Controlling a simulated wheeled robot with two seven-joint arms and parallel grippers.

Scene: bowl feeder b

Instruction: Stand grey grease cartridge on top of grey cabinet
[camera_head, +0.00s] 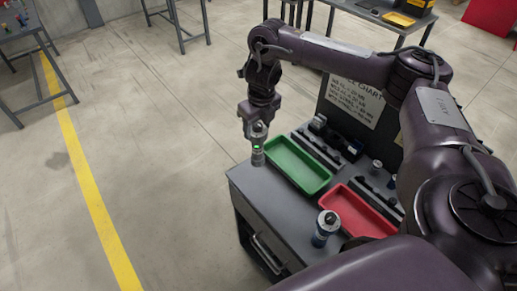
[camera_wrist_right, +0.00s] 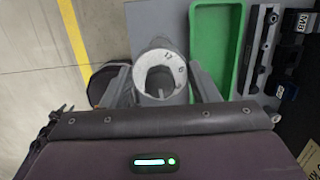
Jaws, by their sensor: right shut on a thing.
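My right gripper (camera_head: 257,138) points down at the far left corner of the grey cabinet (camera_head: 262,193). It is shut on the grey grease cartridge (camera_head: 258,157), which is upright. My left gripper is out of view.
A green tray (camera_head: 298,165) sits just right of the cartridge, and a red tray (camera_head: 359,211) nearer. A blue-and-silver canister (camera_head: 326,228) stands by the cabinet's front edge. Dark blocks (camera_head: 321,145) and a chart board (camera_head: 354,100) are behind. Bare cabinet top lies left of the trays.

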